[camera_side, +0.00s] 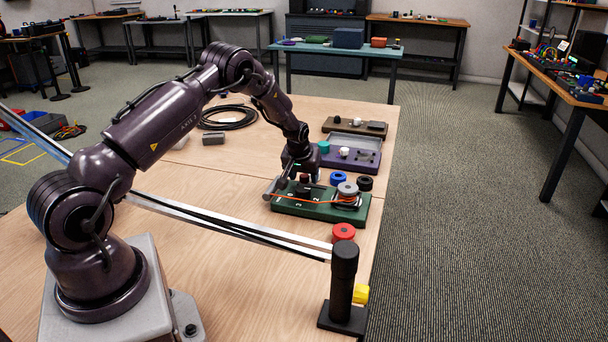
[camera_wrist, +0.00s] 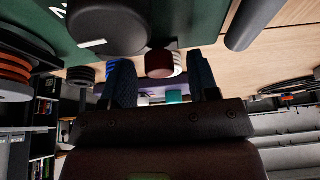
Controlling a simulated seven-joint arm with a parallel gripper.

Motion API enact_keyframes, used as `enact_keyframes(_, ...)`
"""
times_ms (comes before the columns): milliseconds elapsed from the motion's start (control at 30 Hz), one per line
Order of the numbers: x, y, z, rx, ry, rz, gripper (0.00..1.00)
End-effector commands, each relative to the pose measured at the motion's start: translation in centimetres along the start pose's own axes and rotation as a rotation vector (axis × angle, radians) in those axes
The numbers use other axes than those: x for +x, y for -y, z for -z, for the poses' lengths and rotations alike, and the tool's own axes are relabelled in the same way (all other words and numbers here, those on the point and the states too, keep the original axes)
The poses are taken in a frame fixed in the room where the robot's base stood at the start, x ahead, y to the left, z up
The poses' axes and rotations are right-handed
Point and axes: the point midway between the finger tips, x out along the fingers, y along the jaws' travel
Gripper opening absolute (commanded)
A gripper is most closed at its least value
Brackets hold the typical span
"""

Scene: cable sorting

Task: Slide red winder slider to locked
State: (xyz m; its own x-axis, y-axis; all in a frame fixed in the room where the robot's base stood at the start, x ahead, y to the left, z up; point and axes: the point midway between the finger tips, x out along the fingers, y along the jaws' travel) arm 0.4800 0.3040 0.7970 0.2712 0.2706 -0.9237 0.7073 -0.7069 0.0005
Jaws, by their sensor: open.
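The green winder board (camera_side: 320,208) lies on the table near its right edge, with a grey spool (camera_side: 347,189) and an orange cable on it. A small dark-red knob (camera_side: 305,177), which looks like the slider, shows at my gripper (camera_side: 299,182) over the board's left part. In the wrist view the dark-red knob (camera_wrist: 160,64) appears between the two fingers of my gripper (camera_wrist: 162,80). The fingers are apart; I cannot tell whether either touches it. A large black knob (camera_wrist: 108,25) is close by on the green board (camera_wrist: 40,22). The slider's track and locked mark cannot be made out.
A purple board (camera_side: 365,163) and a brown board (camera_side: 340,124) lie behind the green one. Blue (camera_side: 338,178), black (camera_side: 365,183) and red (camera_side: 343,232) discs lie around it. A black post (camera_side: 344,280) stands in front. The table's left middle is mostly clear.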

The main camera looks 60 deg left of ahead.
Motion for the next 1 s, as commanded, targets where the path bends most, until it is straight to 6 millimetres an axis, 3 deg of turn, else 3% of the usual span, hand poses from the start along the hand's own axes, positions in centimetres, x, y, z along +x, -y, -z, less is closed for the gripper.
enact_keyframes(233, 0.1, 0.0, 0.0, 0.000, 0.000, 0.000, 0.55)
enact_keyframes(467, 0.0, 0.0, 0.0, 0.000, 0.000, 0.000, 0.02)
enact_keyframes(500, 0.0, 0.0, 0.0, 0.000, 0.000, 0.000, 0.00)
enact_keyframes(633, 0.0, -0.5, 0.0, 0.003, 0.000, 0.000, 0.00)
enact_keyframes(900, 0.1, -5.0, 0.0, 0.005, 0.000, -0.001, 0.00)
enact_keyframes(1000, 0.1, -5.5, -0.1, 0.002, 0.001, -0.001, 0.00)
